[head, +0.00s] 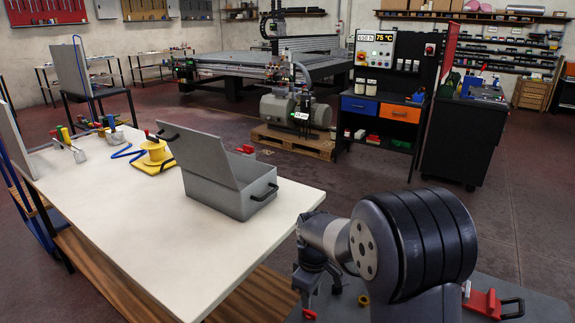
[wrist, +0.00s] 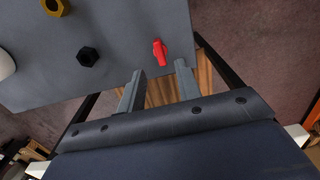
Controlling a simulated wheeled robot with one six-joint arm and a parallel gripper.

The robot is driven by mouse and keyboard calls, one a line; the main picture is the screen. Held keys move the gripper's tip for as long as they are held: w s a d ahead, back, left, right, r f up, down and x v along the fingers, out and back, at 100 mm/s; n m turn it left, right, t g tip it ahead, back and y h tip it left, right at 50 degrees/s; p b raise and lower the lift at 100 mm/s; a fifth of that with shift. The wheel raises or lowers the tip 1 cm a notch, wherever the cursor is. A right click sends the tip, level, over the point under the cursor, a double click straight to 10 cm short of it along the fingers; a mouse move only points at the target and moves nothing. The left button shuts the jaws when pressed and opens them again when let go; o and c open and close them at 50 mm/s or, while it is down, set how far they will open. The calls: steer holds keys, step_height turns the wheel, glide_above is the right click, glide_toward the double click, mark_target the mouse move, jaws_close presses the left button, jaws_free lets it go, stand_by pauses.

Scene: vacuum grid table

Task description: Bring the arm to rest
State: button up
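My gripper (head: 318,290) hangs at the end of my arm near the left end of a grey-topped table (head: 545,308) in the head view. In the wrist view my gripper (wrist: 158,84) has its two fingers apart, with nothing between them. A red part (wrist: 160,52) lies on the grey tabletop (wrist: 40,85) just beyond the fingertips. A black nut (wrist: 87,57) and a yellow nut (wrist: 54,7) lie farther left on that top. The gripper's height above the table is hard to judge.
A white table (head: 150,240) holds an open grey case (head: 235,200) and a yellow object (head: 154,155). A red item with a black handle (head: 490,303) sits right of my arm. A dark cabinet (head: 460,135) stands behind. Floor between is clear.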

mark_target(310, 311)
step_height(310, 311, up, 5)
step_height(310, 311, down, 11)
steer(key=m, duration=0.4)
steer(key=shift+m, duration=0.3)
steer(key=m+p, duration=0.1)
steer(key=m, duration=0.3)
steer(key=shift+m, duration=0.3)
steer(key=m, duration=0.4)
steer(key=shift+p, duration=0.3)
steer(key=m+p, duration=0.1)
steer(key=m, duration=0.3)
steer(key=shift+m, duration=0.3)
steer(key=shift+r, duration=1.25)
